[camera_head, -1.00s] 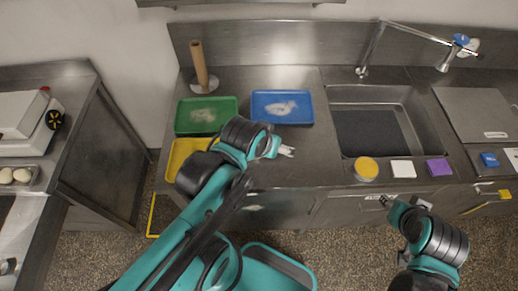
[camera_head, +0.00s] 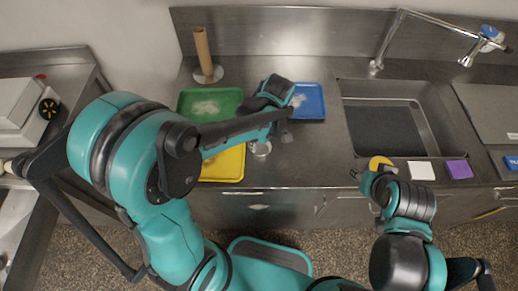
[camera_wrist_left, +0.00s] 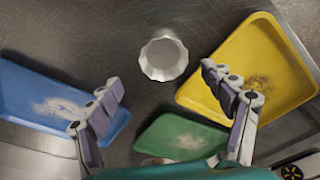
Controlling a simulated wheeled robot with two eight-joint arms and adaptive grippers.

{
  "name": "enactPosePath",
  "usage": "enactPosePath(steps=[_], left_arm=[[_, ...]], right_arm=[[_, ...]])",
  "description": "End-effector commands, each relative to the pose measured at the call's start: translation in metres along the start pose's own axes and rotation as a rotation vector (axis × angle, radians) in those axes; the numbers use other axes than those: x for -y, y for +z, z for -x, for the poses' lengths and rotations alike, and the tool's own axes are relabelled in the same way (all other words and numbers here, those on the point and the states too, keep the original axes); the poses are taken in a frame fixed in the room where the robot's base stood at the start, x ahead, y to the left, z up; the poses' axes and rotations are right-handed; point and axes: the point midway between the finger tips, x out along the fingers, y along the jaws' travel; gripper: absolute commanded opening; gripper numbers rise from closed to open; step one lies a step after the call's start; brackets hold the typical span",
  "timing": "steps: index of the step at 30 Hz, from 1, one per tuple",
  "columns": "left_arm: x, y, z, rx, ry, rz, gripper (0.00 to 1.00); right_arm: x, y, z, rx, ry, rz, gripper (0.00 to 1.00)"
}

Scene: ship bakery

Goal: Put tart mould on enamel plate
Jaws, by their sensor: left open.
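The tart mould (camera_wrist_left: 164,57), a small pale fluted metal cup, stands on the steel counter in the left wrist view, between the blue and yellow trays. In the head view the mould (camera_head: 260,148) shows just right of the yellow tray, partly under my left arm. My left gripper (camera_wrist_left: 163,88) is open and empty, its fingers spread either side of the mould's line and apart from it. In the head view the left gripper (camera_head: 281,132) is largely hidden by its own arm. My right gripper (camera_head: 361,176) is by the counter's front edge; its fingers are too small to read. I cannot make out an enamel plate.
Green (camera_head: 192,103), blue (camera_head: 312,100) and yellow (camera_head: 226,166) trays lie around the mould. A wooden roll holder (camera_head: 203,52) stands behind. To the right are the sink (camera_head: 390,128), a yellow round item (camera_head: 380,162), and white (camera_head: 421,171) and purple (camera_head: 459,169) blocks.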

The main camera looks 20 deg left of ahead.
Motion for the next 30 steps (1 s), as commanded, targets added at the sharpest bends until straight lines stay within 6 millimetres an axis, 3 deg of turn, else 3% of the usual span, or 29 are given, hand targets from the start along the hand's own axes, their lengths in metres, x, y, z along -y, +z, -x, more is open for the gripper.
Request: enactPosePath(steps=[9,18,23,30], left_arm=[[0.006,0.001,-0.047,0.0,0.001,-0.002,0.82],[0.007,0.001,-0.051,0.0,0.002,-0.002,0.82],[0.007,0.001,-0.051,0.0,0.002,-0.002,0.44],[0.007,0.001,-0.051,0.0,0.002,-0.002,0.41]], right_arm=[[0.0,0.012,-0.017,0.0,0.0,0.0,0.4],[0.0,0.012,-0.017,0.0,0.0,0.0,0.4],[0.0,0.012,-0.017,0.0,0.0,0.0,0.4],[0.0,0.012,-0.017,0.0,0.0,0.0,0.4]])
